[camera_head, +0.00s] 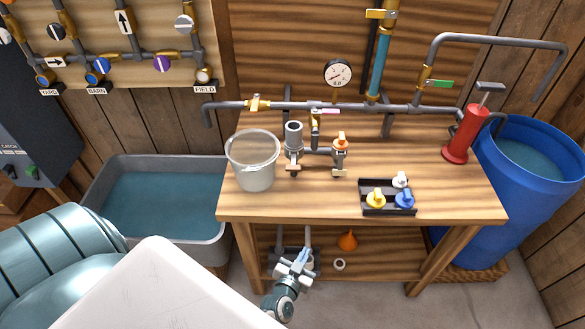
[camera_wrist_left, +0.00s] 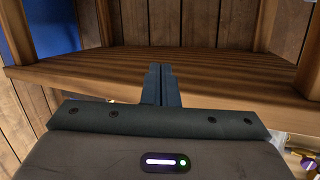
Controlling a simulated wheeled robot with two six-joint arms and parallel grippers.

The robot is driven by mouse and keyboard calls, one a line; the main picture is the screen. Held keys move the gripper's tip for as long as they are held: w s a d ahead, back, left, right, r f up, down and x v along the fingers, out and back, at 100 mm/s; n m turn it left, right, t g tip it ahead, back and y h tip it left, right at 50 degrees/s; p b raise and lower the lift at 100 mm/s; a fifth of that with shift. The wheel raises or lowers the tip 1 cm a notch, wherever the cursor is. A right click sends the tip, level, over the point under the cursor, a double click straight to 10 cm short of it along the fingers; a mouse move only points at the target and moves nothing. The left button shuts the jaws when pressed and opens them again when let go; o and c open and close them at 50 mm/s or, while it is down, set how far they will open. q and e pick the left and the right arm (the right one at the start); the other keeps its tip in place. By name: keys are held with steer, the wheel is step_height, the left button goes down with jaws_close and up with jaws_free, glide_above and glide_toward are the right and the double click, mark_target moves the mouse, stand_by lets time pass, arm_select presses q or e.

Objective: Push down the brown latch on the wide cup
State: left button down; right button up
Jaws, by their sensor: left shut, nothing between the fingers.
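The wide cup is a grey upright cylinder (camera_head: 294,137) on the workbench, to the right of a clear bucket. Its brown latch (camera_head: 293,168) is a small block at the front of its base; its exact position is too small to tell. A narrower fitting with an orange knob (camera_head: 341,141) stands to its right, joined by a pipe. My left gripper (camera_head: 297,264) is low in front of the bench, below the tabletop and well away from the latch. In the left wrist view its dark fingers (camera_wrist_left: 161,82) are together and empty. My right gripper is out of view.
The clear bucket (camera_head: 253,175) stands close left of the cup. A black tray (camera_head: 388,211) with yellow, white and blue knobs lies to the right. The tabletop front edge (camera_head: 330,218) lies between my gripper and the cup. Pipes and a gauge (camera_head: 338,73) are behind.

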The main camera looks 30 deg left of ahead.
arm_select(q)
steer(key=a+r+n+t+y, duration=0.1)
steer(key=a+r+n+y, duration=0.1)
steer(key=r, duration=1)
steer(key=w+a+r+n+t+y, duration=0.1)
steer(key=a+r+n+y, duration=0.2)
steer(key=r, duration=1)
steer(key=y, duration=0.3)
steer(key=shift+w+a+r+n+p, duration=0.15)
steer(key=shift+n+p, duration=0.25)
step_height(320, 180, up, 2)
steer(key=r+p, duration=0.1)
steer(key=p, duration=0.3)
glide_above(293, 162)
steer(key=r+v, duration=0.1)
steer(key=v, duration=0.3)
steer(key=shift+s+d+f, duration=0.1)
steer(key=shift+s+f, duration=0.05)
steer(key=shift+f, duration=1.15)
steer(key=shift+s+d+f, duration=0.1)
steer(key=shift+s+f, duration=0.1)
steer(key=shift+f, duration=1.05)
